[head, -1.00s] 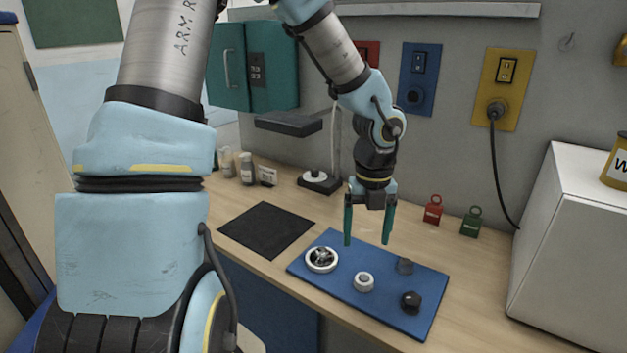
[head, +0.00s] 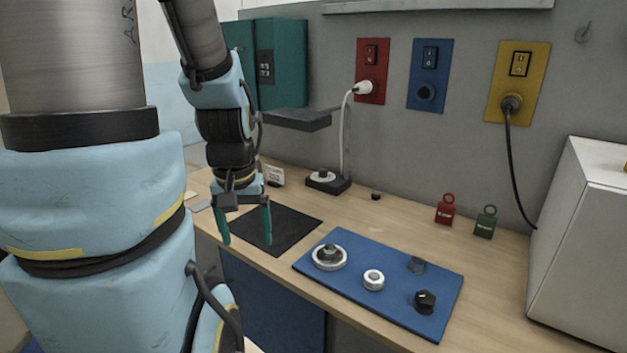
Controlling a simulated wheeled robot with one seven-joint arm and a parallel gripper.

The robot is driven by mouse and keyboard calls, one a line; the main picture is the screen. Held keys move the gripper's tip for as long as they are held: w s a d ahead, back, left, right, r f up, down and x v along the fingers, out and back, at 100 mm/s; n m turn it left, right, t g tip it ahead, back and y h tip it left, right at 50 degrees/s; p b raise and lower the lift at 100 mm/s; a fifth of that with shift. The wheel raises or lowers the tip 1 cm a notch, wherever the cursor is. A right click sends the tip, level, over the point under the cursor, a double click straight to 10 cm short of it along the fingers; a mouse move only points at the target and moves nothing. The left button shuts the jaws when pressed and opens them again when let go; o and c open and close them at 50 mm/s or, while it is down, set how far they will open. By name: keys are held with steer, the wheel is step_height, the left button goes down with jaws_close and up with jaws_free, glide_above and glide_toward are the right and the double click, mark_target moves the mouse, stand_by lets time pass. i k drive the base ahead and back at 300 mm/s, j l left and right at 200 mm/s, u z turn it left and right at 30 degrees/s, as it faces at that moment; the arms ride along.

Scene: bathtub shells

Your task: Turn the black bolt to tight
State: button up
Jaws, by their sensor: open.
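A blue board (head: 345,288) lies on the wooden bench with several round fittings on it. At its front right stands a black knob-like piece (head: 425,301) with a small pale mark. Behind it is a smaller dark grey piece (head: 416,264). I cannot tell for certain which of these two is the black bolt, or how tight either is. A white ring with a dark centre (head: 330,257) and a white round piece (head: 373,280) are to the left. My gripper (head: 244,224) is open and empty, pointing down over the black mat, left of the board and apart from it.
The black mat (head: 285,234) lies flat left of the board. Red (head: 445,210) and green (head: 486,223) tags stand behind the board, and a white box (head: 585,240) stands at the right. A dark base with a white cable (head: 327,182) stands at the back.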

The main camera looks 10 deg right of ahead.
mark_target(425, 299)
steer(key=j+z, duration=0.2)
steer(key=z, duration=0.15)
steer(key=j+z, duration=0.15)
steer(key=z, duration=0.2)
steer(key=j+z, duration=0.2)
steer(key=z, duration=0.15)
